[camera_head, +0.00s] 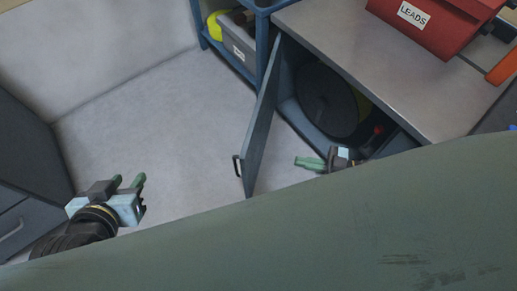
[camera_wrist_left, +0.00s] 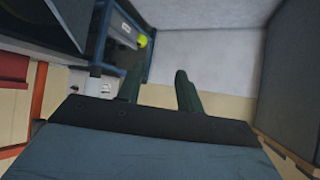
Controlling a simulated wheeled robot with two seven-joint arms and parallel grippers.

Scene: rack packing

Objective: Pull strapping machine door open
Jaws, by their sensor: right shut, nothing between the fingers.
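The strapping machine's grey-blue door (camera_head: 262,125) stands swung open in the head view, its free edge toward me. Its dark handle (camera_head: 237,166) is on the left, outer face. The machine's grey top (camera_head: 385,65) is at the right, and a dark round reel (camera_head: 322,98) shows inside the opening. My right gripper (camera_head: 300,161) has its green fingers together and empty, on the inner side of the door, apart from it. My left gripper (camera_head: 129,181) is open and empty, left of the door and clear of the handle. It also shows in the left wrist view (camera_wrist_left: 158,82), fingers apart.
A blue shelf frame (camera_head: 232,60) with a grey bin (camera_head: 238,45) and something yellow stands behind the door. A red box (camera_head: 425,25) labelled LEADS sits on the machine top. A dark drawer cabinet (camera_head: 28,170) is at the left. The floor between is clear.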

